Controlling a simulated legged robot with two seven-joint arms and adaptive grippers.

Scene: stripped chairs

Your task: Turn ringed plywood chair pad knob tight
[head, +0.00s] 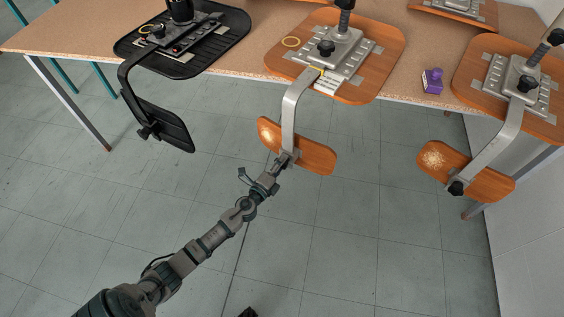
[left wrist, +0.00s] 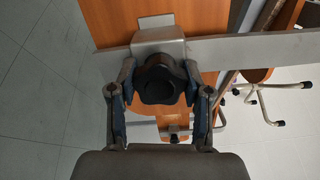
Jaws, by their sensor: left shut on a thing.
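My left gripper (head: 283,164) is at the lower end of that bar, against the pad. In the left wrist view, the black lobed pad knob (left wrist: 160,82) sits between the two fingers of my left gripper (left wrist: 160,90), which are closed on its sides.
A black chair (head: 215,50) with a yellowish ring lies to the left, another plywood chair (head: 465,80) to the right. A purple object (head: 432,80) sits on the table (head: 75,30) between the plywood chairs. The tiled floor (head: 360,250) in front is mostly clear.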

